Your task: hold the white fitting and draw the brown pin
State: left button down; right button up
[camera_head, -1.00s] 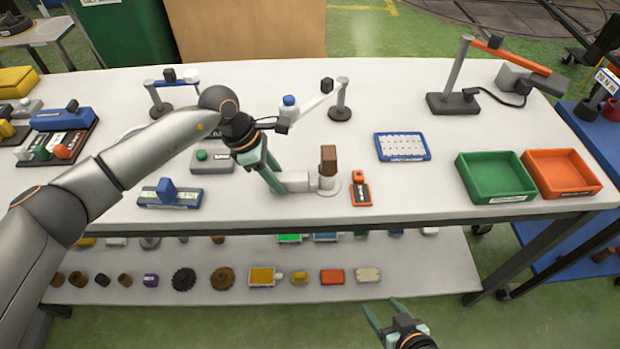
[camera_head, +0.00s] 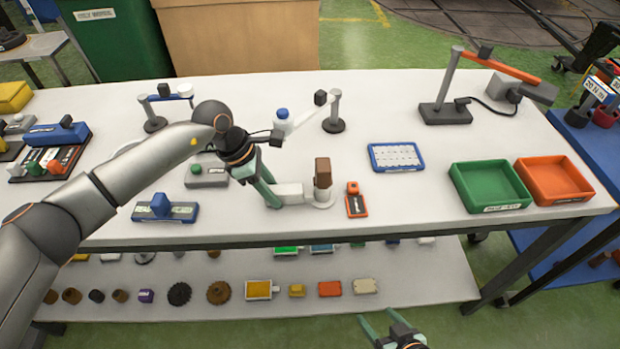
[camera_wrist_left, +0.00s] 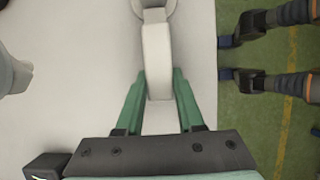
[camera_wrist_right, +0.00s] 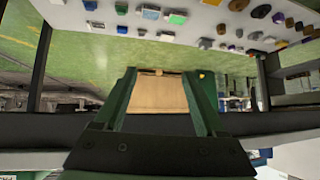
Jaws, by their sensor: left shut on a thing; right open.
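The white fitting (camera_head: 291,193) stands near the table's front edge, with a round base and an arm reaching left. The brown pin (camera_head: 323,173) sits upright in the fitting's round part. My left gripper (camera_head: 272,194) is shut on the end of the fitting's arm. In the left wrist view the fitting (camera_wrist_left: 157,58) runs away between the green fingers (camera_wrist_left: 159,104); the brown pin is not visible there. My right gripper (camera_head: 380,326) is open and empty, in front of the table and lower than its top. The right wrist view shows its spread fingers (camera_wrist_right: 158,105) with nothing between them.
An orange and black device (camera_head: 356,205) stands just right of the fitting. A blue tray (camera_head: 397,170), a green bin (camera_head: 459,182) and an orange bin (camera_head: 583,184) lie further right. A lower shelf (camera_head: 420,290) with several parts runs below the tabletop.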

jog(key=w+a+r+m+g+y, duration=0.1)
jog(key=w+a+r, duration=0.3)
jog(key=a+r, duration=0.1)
jog(key=w+a+r+m+g+y, duration=0.1)
jog(key=w+a+r, duration=0.3)
jog(key=a+r, duration=0.1)
jog(key=w+a+r+m+g+y, duration=0.1)
jog(key=w+a+r+m, duration=0.1)
jog(key=w+a+r, duration=0.3)
jog(key=shift+a+r+g+y, duration=0.3)
jog(key=shift+a+r, duration=0.05)
jog(key=shift+r, duration=0.45)
notch_tip(320, 180, up, 18)
jog(key=n+g+h, duration=0.1)
jog(key=n+h, duration=0.1)
jog(key=h, duration=0.4)
send_over(324, 166)
jog(key=s, duration=0.4)
jog(key=x, duration=1.1)
jog(key=shift+w+f, duration=0.2)
grip_shut()
